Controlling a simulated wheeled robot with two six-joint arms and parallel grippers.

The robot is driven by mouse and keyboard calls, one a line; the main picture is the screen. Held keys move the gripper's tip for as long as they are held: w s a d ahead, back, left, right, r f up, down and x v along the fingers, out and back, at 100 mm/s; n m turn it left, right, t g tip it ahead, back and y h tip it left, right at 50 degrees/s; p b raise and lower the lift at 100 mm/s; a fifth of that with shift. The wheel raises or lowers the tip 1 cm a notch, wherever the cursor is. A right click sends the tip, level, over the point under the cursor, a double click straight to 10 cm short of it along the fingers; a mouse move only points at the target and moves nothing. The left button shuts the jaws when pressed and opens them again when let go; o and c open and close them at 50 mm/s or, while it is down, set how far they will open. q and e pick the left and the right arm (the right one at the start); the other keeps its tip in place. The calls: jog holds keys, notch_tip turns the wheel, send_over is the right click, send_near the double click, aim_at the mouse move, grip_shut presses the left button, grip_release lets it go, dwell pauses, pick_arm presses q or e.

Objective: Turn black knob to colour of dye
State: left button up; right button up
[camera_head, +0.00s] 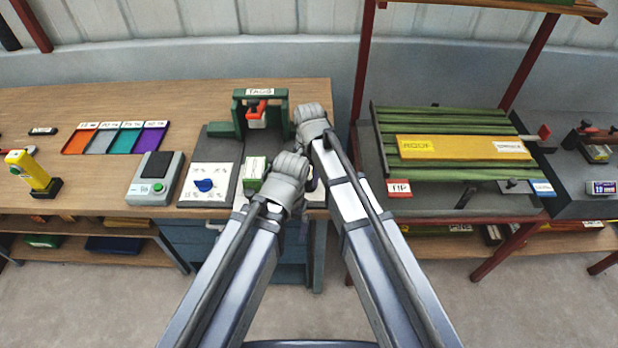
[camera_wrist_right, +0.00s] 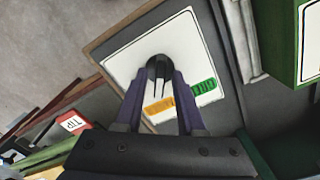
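A black knob (camera_wrist_right: 158,66) sits on a white panel (camera_wrist_right: 186,42) in the right wrist view. The panel bears an orange-yellow label and a green label. My right gripper (camera_wrist_right: 161,76) has its two dark fingers on either side of the knob, very close to it; whether they press on it is unclear. In the head view my right gripper (camera_head: 312,118) is beside the green TAGS stand and hides the black knob. My left gripper (camera_head: 288,170) is beside a small green-and-white block; its fingers are hidden. No container plainly marked as dye shows.
A blue knob (camera_head: 204,185) on another white panel lies left of my left gripper. A grey device (camera_head: 155,180), coloured trays (camera_head: 115,138) and a yellow tool (camera_head: 32,172) stand farther left. A rack with a red TIP tag (camera_head: 398,188) is on the right.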

grip_shut()
dwell(0.5)
jog(key=n, duration=0.3)
jog(key=shift+n, duration=0.4)
jog(key=n, duration=1)
dwell(0.3)
